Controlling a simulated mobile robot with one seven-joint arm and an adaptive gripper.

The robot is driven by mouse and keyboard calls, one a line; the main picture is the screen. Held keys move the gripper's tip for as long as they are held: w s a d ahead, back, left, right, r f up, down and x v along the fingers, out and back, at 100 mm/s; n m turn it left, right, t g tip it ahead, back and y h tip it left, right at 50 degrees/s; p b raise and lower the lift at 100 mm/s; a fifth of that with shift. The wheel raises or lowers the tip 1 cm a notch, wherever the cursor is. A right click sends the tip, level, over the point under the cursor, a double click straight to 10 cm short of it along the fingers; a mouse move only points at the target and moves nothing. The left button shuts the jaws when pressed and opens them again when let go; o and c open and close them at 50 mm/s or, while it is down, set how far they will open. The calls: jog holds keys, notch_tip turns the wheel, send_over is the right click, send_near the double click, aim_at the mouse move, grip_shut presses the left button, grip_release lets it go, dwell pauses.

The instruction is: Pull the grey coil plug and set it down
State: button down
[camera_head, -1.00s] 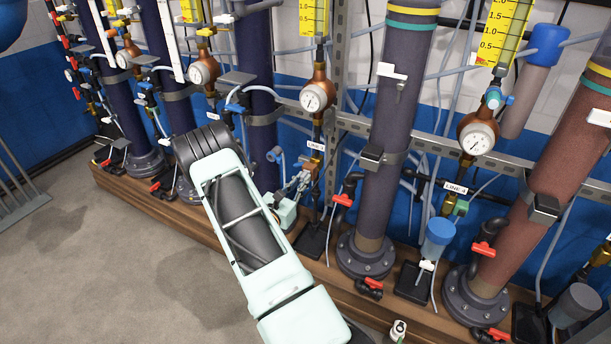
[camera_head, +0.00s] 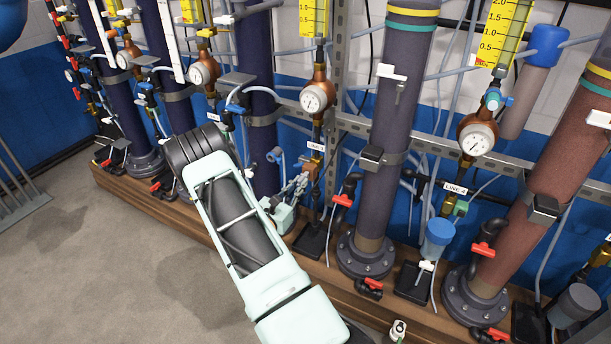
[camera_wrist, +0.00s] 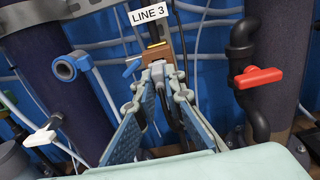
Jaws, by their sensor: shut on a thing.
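The grey coil plug (camera_wrist: 158,71) is between my fingertips in the wrist view, in front of the brown valve block (camera_wrist: 148,58) below the LINE 3 label (camera_wrist: 150,16). My gripper (camera_wrist: 160,77) is shut on the plug. A dark cable runs down behind the fingers. I cannot tell whether the plug still touches the block. In the head view my gripper (camera_head: 300,184) is beside the LINE 3 brown block (camera_head: 313,168); the plug is too small to make out there.
A red-handled valve (camera_wrist: 258,77) on a black pipe stands right of my gripper, and a blue ring fitting (camera_wrist: 66,68) left of it. Dark columns (camera_head: 385,150) flank the line. The wooden plinth (camera_head: 325,275) runs below, with open grey floor (camera_head: 120,260) in front.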

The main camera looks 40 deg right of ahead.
jog(key=shift+v, duration=1.7)
jog(key=w+a+r+n+t, duration=0.1)
jog(key=a+r, duration=0.3)
jog(key=a, duration=0.4)
jog(key=w+a+r+n+t, duration=0.1)
jog(key=a+r+t, duration=0.1)
jog(key=a+r, duration=0.45)
jog(key=s+a+r+n+t+y, duration=0.1)
jog(key=s+a+r, duration=0.2)
jog(key=a, duration=0.6)
jog(key=s+a+r+t+y, duration=0.1)
jog(key=s+a+r+y, duration=0.15)
jog(key=a, duration=0.65)
notch_tip(320, 180, up, 27)
jog(key=n+t+y+p, duration=0.4)
jog(key=n+p, duration=0.1)
jog(key=p, duration=2.9)
jog(key=shift+w+d+y, duration=0.3)
jog(key=shift+d+y, duration=0.05)
jog(key=shift+d, duration=0.05)
jog(key=shift+a, duration=0.1)
